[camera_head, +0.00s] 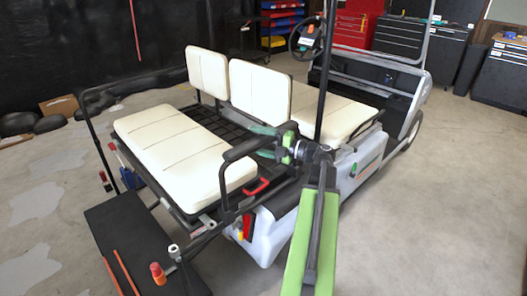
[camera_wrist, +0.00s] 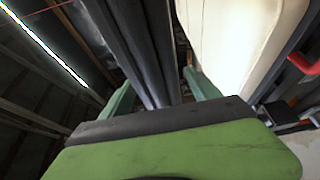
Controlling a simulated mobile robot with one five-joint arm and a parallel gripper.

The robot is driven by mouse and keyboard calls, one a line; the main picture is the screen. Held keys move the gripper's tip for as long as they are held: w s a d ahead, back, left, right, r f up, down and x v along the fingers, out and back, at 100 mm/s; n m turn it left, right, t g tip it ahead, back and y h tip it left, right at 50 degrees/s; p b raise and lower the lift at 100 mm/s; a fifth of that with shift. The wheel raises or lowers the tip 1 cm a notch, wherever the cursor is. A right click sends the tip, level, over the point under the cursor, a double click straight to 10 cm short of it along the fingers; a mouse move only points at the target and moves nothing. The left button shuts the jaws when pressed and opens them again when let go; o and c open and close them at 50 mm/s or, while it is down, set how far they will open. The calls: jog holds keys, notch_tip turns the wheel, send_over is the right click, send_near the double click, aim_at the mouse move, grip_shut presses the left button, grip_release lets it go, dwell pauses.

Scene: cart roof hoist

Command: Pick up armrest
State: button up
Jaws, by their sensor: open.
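The armrest (camera_head: 241,149) is a black padded bar on a bent black tube at the near right end of the cream rear seat. My gripper (camera_head: 256,140) is at its far right end, with green fingers showing on both sides of the bar. In the wrist view, my gripper (camera_wrist: 158,78) is open, its two green fingers spread apart. Long dark ribbed lengths, which look like the armrest (camera_wrist: 145,40), run away between them. I cannot tell whether either finger touches it. My gripper partly hides the armrest's far end.
The cart's cream rear seat (camera_head: 170,145) and two backrests (camera_head: 261,92) stand beside the armrest. A black upright post (camera_head: 327,70) rises close to my wrist. A red handle (camera_head: 256,187) is below. A dark rear platform (camera_head: 125,240) holds tools. The floor at right is clear.

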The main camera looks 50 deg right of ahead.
grip_shut()
dwell(0.3)
jog(key=shift+r, duration=0.1)
